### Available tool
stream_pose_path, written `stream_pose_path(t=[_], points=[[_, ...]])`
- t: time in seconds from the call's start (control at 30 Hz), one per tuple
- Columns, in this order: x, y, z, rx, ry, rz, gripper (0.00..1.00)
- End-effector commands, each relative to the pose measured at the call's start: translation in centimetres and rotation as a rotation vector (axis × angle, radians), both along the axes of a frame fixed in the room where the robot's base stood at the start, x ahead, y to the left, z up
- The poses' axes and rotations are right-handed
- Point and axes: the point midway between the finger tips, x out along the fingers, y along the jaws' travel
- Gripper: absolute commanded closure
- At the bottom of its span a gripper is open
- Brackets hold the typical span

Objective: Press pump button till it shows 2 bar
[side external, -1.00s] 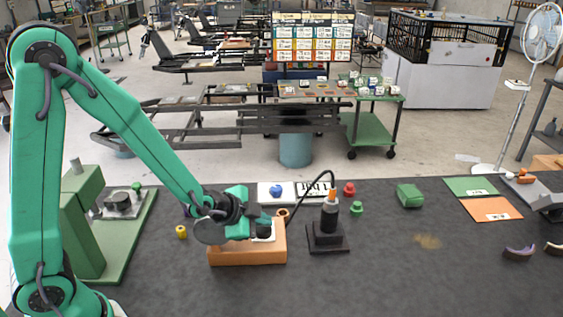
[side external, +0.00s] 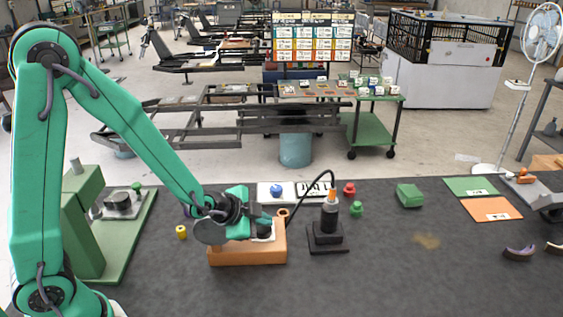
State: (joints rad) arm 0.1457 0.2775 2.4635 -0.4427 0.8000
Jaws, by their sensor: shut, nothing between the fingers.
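My gripper (side external: 264,229) is shut and empty, low over the top of an orange box (side external: 247,254) on the dark bench. A pale plate (side external: 268,238) shows on the box under the fingertips. The pump button is hidden or too small to make out, and I cannot tell whether the fingertips touch anything. A black cylinder with an orange top (side external: 329,215) stands upright on a black base just right of the box. A black hose (side external: 308,188) arches from its top toward the box. A white panel with dark marks (side external: 314,189) lies behind it, too small to read as a pressure.
A blue knob (side external: 276,189) sits on a white plate behind my gripper. Red (side external: 349,189) and green (side external: 356,209) knobs stand right of the cylinder. A green press-like stand (side external: 90,235) is at left, with a small yellow piece (side external: 181,232) beside it.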

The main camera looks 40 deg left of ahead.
Motion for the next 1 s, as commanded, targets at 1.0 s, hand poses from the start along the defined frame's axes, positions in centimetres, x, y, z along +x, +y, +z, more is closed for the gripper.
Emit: stream_pose_path(t=[1.0], points=[[-2.7,0.9,0.0,0.009,0.056,0.012,1.00]])
